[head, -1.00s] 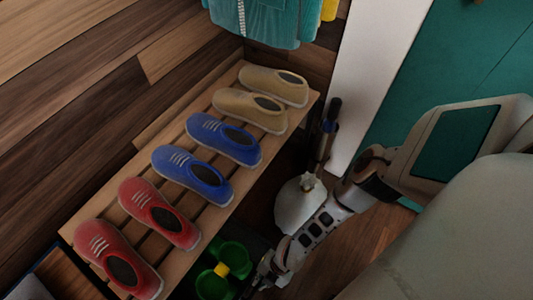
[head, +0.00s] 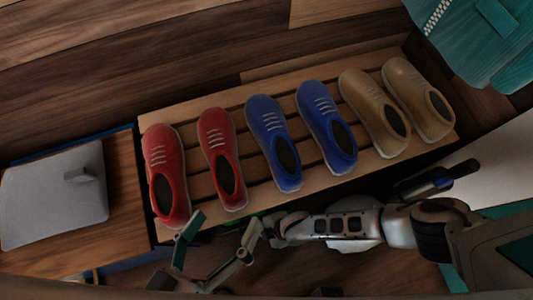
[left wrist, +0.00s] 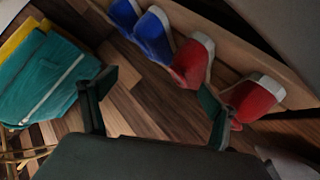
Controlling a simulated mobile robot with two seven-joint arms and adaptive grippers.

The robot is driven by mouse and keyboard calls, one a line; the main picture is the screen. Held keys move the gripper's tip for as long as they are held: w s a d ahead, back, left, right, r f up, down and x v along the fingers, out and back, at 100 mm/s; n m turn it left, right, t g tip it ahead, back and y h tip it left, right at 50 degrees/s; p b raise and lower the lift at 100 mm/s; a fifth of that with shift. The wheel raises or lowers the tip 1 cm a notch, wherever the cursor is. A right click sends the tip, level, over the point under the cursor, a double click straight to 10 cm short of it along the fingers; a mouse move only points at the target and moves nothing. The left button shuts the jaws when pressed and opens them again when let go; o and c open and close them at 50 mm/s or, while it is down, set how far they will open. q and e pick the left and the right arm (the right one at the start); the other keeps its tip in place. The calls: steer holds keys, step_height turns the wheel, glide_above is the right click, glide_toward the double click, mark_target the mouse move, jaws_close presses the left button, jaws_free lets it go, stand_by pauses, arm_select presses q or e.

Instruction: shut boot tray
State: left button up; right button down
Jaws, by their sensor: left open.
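My left gripper (head: 212,248) is open and empty, low in front of the red-shoe end of the slatted shoe rack (head: 215,98). In the left wrist view its two fingers (left wrist: 155,108) are spread apart, with floor and the red shoes beyond them. The boot tray cannot be made out clearly now. Only a sliver of green shows under the rack's front edge beside my left wrist, and my arm and the rack hide the rest. I cannot tell how far out the tray stands. My right gripper is not in view.
Red shoes (head: 222,160), blue shoes (head: 327,128) and tan shoes (head: 375,113) stand on the rack. A grey object (head: 52,195) lies on a wooden surface at left. A teal garment (head: 480,40) hangs at upper right. A pale bag is partly behind my arm.

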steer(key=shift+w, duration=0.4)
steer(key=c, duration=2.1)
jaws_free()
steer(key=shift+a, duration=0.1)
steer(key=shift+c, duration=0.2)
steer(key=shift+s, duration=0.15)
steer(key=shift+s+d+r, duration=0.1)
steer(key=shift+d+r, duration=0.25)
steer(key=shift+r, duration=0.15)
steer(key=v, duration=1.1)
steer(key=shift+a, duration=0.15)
